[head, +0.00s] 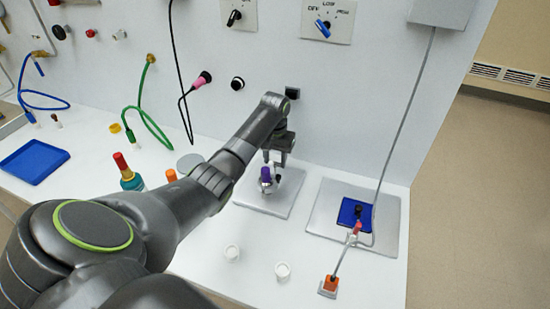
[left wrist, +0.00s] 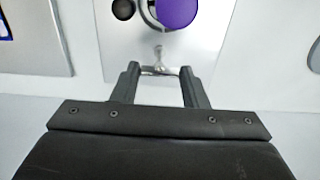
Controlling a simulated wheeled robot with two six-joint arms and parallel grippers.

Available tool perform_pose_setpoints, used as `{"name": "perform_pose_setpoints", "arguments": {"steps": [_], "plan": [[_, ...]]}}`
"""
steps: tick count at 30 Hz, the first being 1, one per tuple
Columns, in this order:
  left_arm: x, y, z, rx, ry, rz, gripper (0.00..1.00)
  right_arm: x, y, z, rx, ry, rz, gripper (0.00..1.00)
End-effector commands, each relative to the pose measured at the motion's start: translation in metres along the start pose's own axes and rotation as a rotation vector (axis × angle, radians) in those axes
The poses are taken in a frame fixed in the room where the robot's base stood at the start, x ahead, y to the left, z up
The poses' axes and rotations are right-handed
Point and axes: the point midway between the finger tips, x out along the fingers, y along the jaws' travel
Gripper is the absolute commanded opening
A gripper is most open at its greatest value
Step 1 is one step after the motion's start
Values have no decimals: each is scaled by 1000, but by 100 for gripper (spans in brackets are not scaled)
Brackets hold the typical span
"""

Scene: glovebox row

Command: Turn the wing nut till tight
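A small metal wing nut (left wrist: 160,69) shows in the left wrist view, on a short metal stem below a round purple knob (left wrist: 178,10). My left gripper (left wrist: 160,71) has its two fingers apart, one on each side of the wing nut. I cannot tell whether the fingertips touch its wings. In the head view my left gripper (head: 276,160) points down beside the purple-topped fixture (head: 266,174), which stands on a grey plate (head: 284,207). The wing nut is too small to make out there. My right gripper is not in view.
A red-topped bottle (head: 128,172) stands left of my arm. The panel wall rises close behind.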

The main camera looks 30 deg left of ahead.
Motion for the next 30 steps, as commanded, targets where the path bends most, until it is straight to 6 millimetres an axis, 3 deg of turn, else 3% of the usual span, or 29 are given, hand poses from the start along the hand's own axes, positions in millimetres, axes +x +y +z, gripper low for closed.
{"name": "perform_pose_setpoints", "arguments": {"steps": [1,3,14,30], "plan": [[0,0,0,0,0,0,26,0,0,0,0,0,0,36],[0,0,0,0,1,0,17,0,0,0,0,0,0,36],[-2,0,0,58,1,0,17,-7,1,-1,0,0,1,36],[-4,0,-1,497,1,0,17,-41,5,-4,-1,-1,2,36]]}}
